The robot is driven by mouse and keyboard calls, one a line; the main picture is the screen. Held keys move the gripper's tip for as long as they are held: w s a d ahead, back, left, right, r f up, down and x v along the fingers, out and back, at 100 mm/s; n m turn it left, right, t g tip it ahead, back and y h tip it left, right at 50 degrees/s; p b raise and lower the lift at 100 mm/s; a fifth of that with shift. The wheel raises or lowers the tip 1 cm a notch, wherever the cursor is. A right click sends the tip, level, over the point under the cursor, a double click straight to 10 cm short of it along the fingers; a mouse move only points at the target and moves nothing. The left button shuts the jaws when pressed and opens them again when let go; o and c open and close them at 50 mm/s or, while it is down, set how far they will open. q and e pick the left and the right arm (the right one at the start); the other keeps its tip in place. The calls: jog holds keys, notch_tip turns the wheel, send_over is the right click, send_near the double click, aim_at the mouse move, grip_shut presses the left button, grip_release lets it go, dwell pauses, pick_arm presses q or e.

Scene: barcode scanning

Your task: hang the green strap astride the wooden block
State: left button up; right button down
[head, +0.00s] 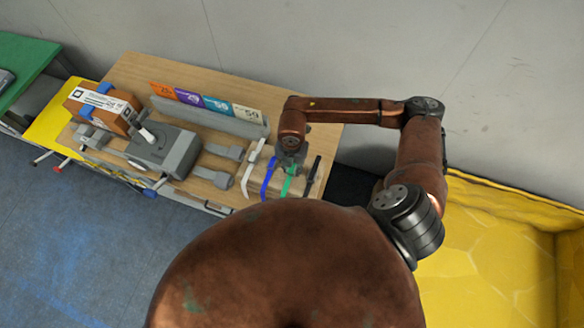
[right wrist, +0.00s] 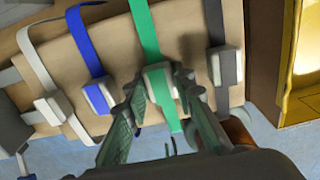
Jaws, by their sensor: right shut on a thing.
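The green strap (right wrist: 145,32), with a pale buckle-like piece (right wrist: 160,78), runs down a tan wooden surface (right wrist: 185,25) in the right wrist view. It also shows in the head view (head: 288,183). My right gripper (right wrist: 163,100) has a finger on either side of the strap at the pale piece and is shut on it; in the head view the gripper (head: 290,160) is over the strap. The strap's lower end shows below the fingers. My left gripper is not in view.
A blue strap (right wrist: 88,45) and a white strap (right wrist: 42,65) lie left of the green one, a black strap (right wrist: 220,62) right. A grey device (head: 165,150), a brown labelled box (head: 103,105) and coloured cards (head: 190,97) stand further left. Yellow surfaces (head: 490,240) lie at the right.

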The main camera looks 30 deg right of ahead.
jog(key=shift+f, duration=0.1)
jog(key=c, duration=1.5)
grip_release()
jog(key=shift+c, duration=0.2)
jog(key=shift+r, duration=0.25)
notch_tip(320, 180, up, 12)
jog(key=shift+f, duration=0.25)
jog(key=shift+s, duration=0.1)
